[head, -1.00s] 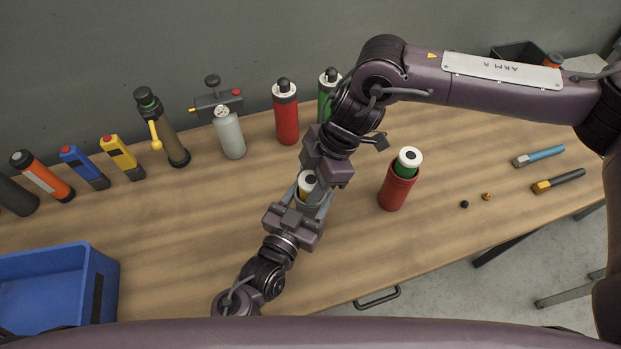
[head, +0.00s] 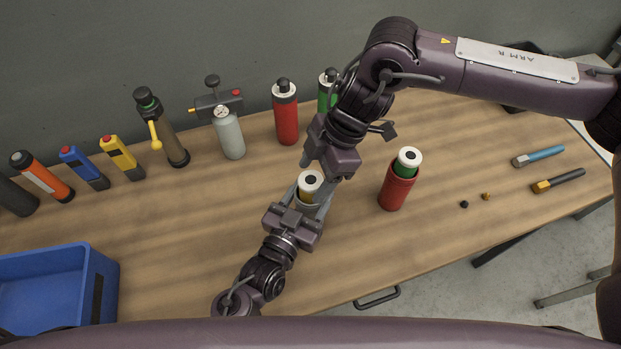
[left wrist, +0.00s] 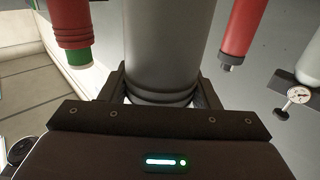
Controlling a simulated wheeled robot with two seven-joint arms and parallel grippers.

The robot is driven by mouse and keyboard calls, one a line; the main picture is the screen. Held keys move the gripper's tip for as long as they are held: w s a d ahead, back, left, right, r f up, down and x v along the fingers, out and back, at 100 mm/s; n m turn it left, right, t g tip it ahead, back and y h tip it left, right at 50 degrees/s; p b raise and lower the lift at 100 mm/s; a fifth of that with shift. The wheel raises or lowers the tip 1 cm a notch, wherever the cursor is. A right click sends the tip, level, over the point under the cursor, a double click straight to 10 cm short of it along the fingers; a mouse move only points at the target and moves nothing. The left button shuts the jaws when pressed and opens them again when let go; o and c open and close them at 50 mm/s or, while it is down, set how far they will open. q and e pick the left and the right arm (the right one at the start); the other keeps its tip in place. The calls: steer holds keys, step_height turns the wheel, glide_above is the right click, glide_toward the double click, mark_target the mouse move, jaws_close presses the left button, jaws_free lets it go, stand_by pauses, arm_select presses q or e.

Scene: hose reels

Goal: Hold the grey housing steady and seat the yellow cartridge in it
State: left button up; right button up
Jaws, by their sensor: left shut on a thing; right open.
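The grey housing (head: 311,208) stands upright on the bench, and its grey body fills the middle of the left wrist view (left wrist: 170,45). My left gripper (head: 307,211) is shut on the housing from the near side. The yellow cartridge (head: 307,193), with a white cap and dark centre, stands in the housing's mouth. Its cap and a short yellow band show above the rim; the rest is hidden inside. My right gripper (head: 317,175) is open, its fingers on either side of the cartridge cap and apart from it.
A red housing (head: 392,194) with a green cartridge (head: 404,165) stands to the right. A blue bin (head: 107,290) is at the left. Bottles, including a red one (head: 287,122), line the back. Two small caps and two hand tools lie at the right.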

steer(key=v, duration=0.9)
steer(key=shift+r, duration=0.25)
arm_select(q)
steer(key=o, duration=1.2)
steer(key=shift+c, duration=0.2)
